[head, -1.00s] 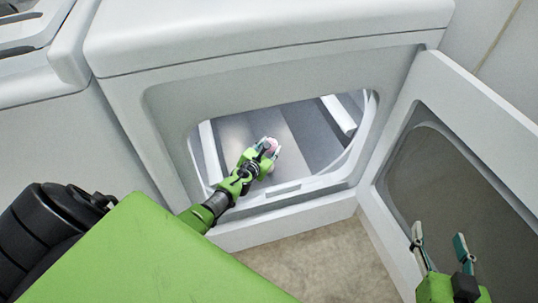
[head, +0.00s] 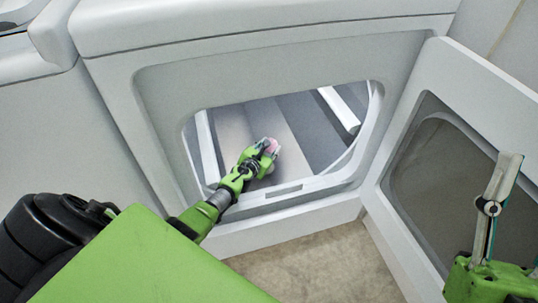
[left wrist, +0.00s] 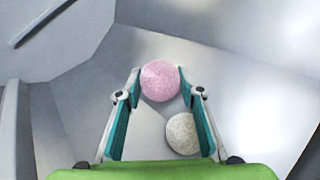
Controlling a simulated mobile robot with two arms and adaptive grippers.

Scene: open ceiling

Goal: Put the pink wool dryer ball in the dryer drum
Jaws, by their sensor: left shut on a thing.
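The pink wool dryer ball (left wrist: 159,80) sits between the fingertips of my left gripper (left wrist: 159,84). In the head view the pink ball (head: 270,143) shows only in part at the tip of my left gripper (head: 266,149), which is shut on it. That gripper reaches through the open doorway into the grey dryer drum (head: 290,125). The ball is inside the drum opening; its height above the drum floor is hard to tell. My right gripper (head: 515,225) is open and empty in front of the open door, partly cut off by the frame edge.
A pale grey-white ball (left wrist: 182,133) lies in the drum close to my left gripper's fingers. The dryer's opening rim (head: 290,190) runs under my left arm. The open dryer door (head: 408,200) stands at the right, near my right gripper.

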